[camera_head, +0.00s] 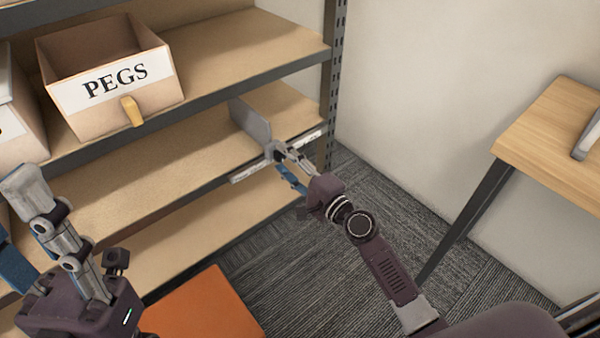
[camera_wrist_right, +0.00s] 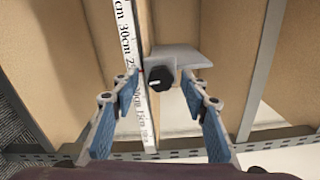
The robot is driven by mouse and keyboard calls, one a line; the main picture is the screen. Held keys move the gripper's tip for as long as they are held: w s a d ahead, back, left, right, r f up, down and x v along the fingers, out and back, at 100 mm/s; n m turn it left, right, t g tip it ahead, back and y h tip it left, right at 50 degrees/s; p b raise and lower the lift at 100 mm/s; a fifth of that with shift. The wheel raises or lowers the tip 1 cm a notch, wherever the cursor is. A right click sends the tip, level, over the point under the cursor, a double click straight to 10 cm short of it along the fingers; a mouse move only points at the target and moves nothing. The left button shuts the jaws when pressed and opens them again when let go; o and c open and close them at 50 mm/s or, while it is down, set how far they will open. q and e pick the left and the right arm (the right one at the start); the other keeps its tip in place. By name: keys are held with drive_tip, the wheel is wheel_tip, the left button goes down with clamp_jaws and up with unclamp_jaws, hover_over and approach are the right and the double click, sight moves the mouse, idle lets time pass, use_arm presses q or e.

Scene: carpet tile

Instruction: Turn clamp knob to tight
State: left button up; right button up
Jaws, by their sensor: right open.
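The clamp is a grey block with an upright grey plate (camera_head: 250,119) on the front edge of the middle shelf. In the right wrist view the clamp (camera_wrist_right: 180,55) sits beside a ruler strip (camera_wrist_right: 127,45). Its round black knob (camera_wrist_right: 159,79) faces the camera, with a small light mark. My right gripper (camera_head: 277,162) is at the clamp in the head view. In its wrist view the right gripper (camera_wrist_right: 161,84) is open, one blue-padded finger on each side of the knob, with gaps visible. My left gripper (camera_head: 20,222) is at the left edge, partly cut off.
An open bin labelled PEGS (camera_head: 110,85) stands on the shelf above, left of the clamp. A wooden table (camera_head: 555,135) stands at the right. An orange object (camera_head: 205,308) lies low at the bottom. The middle shelf (camera_head: 130,195) is bare left of the clamp.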

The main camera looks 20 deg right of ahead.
drive_tip(key=v, duration=1.1)
